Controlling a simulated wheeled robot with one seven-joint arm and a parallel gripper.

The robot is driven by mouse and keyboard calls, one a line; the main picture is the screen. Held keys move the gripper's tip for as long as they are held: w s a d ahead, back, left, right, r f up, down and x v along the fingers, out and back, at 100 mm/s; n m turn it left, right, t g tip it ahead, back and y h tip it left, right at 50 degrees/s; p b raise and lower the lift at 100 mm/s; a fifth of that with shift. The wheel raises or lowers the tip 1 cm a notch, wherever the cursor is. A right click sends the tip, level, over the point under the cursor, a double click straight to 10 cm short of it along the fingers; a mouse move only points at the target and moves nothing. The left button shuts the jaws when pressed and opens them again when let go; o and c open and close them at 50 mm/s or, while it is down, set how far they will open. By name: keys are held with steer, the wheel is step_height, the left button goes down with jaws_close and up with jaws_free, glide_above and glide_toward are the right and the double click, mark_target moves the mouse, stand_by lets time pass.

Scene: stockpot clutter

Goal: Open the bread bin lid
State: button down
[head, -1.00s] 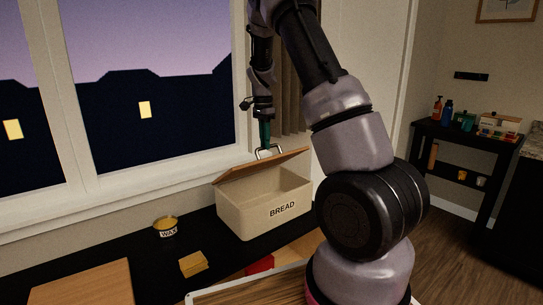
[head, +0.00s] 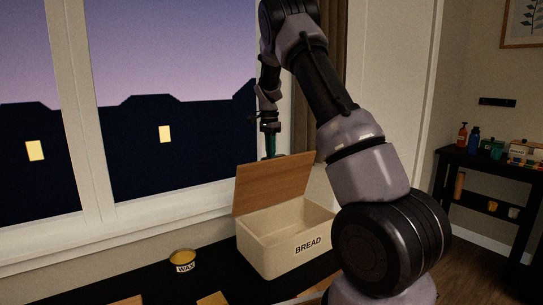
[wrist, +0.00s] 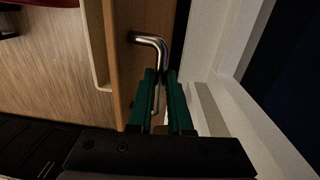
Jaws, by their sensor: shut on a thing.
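The cream bread bin (head: 290,247), marked BREAD, stands on the black counter below the window. Its wooden lid (head: 272,184) is raised steeply at the back, and part of the bin's inside shows. My gripper (head: 270,154) is behind the lid's top edge in the head view, where the lid hides the fingertips and the handle. In the wrist view, the green fingers of my gripper (wrist: 165,92) are closed around the bent metal handle (wrist: 150,40) on the wooden lid (wrist: 126,60).
A yellow block (head: 212,299) shows at the bottom edge. The window sill (head: 150,228) runs close behind the bin. A dark shelf (head: 488,185) with bottles stands at the far right.

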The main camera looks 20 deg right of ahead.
steer(key=shift+a+f, duration=0.15)
steer(key=shift+f, duration=0.15)
steer(key=c, duration=0.8)
jaws_free()
steer(key=shift+c, duration=0.2)
steer(key=shift+r, duration=0.1)
steer(key=shift+w+r, duration=0.15)
steer(key=shift+r, duration=0.4)
step_height(320, 180, up, 10)
steer(key=shift+w+f, duration=0.15)
steer(key=shift+w, duration=0.1)
